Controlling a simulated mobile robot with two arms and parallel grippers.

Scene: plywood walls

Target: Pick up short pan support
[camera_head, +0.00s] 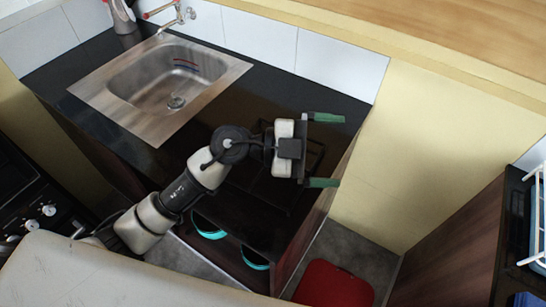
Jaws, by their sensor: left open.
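The short pan support (316,153) looks like a thin dark frame lying on the black countertop (262,98). It is hard to make out against the dark surface, and my arm and gripper hide part of it. My left gripper (326,150) is above the right part of the counter, with its two green-tipped fingers spread wide and nothing seen between them. From this angle I see the frame's bars around and between the fingers, but I cannot tell the height gap. My right gripper is not in view.
A steel sink (160,85) with a tap (165,12) is set in the counter at the left. A red stool or mat (334,285) is on the floor. A dish rack (538,225) and a black stove (30,220) stand at the sides.

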